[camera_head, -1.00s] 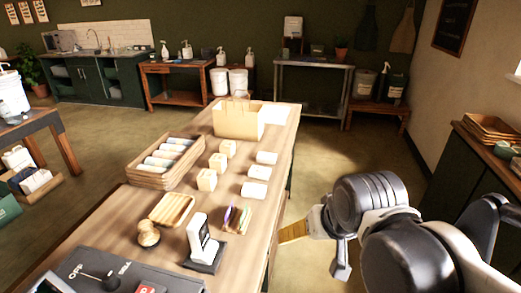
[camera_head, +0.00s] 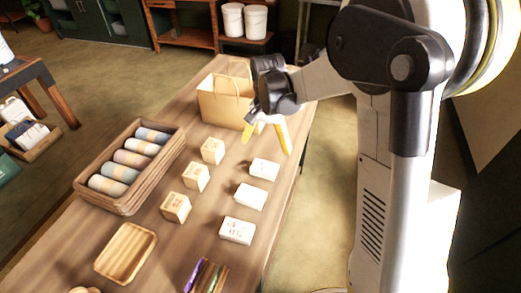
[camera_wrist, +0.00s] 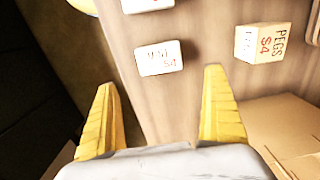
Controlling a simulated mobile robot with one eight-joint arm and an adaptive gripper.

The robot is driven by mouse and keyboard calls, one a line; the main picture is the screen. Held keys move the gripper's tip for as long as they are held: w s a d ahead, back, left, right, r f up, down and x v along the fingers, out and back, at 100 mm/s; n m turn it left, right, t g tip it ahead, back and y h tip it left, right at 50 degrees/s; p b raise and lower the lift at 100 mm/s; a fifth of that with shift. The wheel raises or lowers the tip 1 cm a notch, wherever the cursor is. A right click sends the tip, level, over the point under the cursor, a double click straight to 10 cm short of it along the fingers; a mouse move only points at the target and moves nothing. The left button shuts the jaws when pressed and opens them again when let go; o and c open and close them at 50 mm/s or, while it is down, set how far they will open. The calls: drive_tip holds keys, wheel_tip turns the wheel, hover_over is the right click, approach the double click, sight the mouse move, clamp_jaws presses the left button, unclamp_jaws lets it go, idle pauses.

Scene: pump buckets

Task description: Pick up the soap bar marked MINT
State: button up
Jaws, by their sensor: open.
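Three white soap bars stand in a row on the right side of the wooden table: a far one (camera_head: 265,169), a middle one (camera_head: 250,196) and a near one (camera_head: 237,230). In the wrist view a white bar (camera_wrist: 159,59), likely the far one, lies just ahead of my fingertips. Its red print is blurred, seems to start with M, and shows "$4". The other bars' words are unreadable. My gripper (camera_head: 266,143) is open and empty, above the table beyond the far bar; its yellow fingers also show in the wrist view (camera_wrist: 158,82).
Several boxes, one marked PEGS (camera_wrist: 263,43), stand left of the bars. A paper bag (camera_head: 222,103) is close to my gripper. A wooden crate (camera_head: 123,205) of rolls and an empty wooden tray (camera_head: 125,253) lie to the left.

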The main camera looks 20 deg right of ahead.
drive_tip(key=b, duration=0.1)
hover_over(264, 166)
drive_tip(key=f, duration=0.4)
drive_tip(key=shift+d+f, duration=0.15)
drive_tip(key=shift+d, duration=0.05)
wheel_tip(264, 166, down, 6)
drive_tip(key=b, duration=0.2)
drive_tip(key=shift+s+a+b, duration=0.1)
drive_tip(key=shift+a+b, duration=0.05)
drive_tip(key=shift+b, duration=0.2)
drive_tip(key=c, duration=1.3)
